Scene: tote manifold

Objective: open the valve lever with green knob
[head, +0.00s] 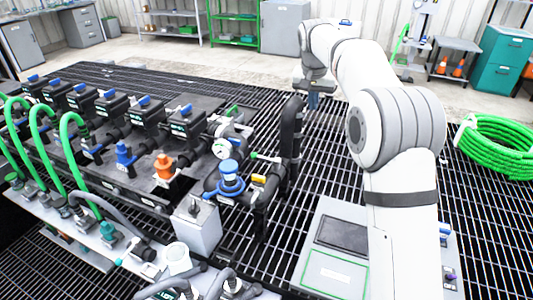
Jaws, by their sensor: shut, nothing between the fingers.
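A short lever with a green end (255,155) and a pale rod sticks out of the pipework near the middle of the head view, above a yellow tag. Another slim green piece (232,111) shows higher up, behind the white round fitting; I cannot tell whether it is a lever knob. My gripper (313,100) hangs under my wrist, up and to the right of both green pieces, beside the tall black pipe. It is small in the picture, looks shut and empty, and is apart from the lever.
The tall black pipe (290,135) stands between my gripper and the lever. A blue valve cap (230,178) and an orange valve (165,167) are to the left. A green hose coil (497,145) lies at the right. Open grating (335,150) is below my gripper.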

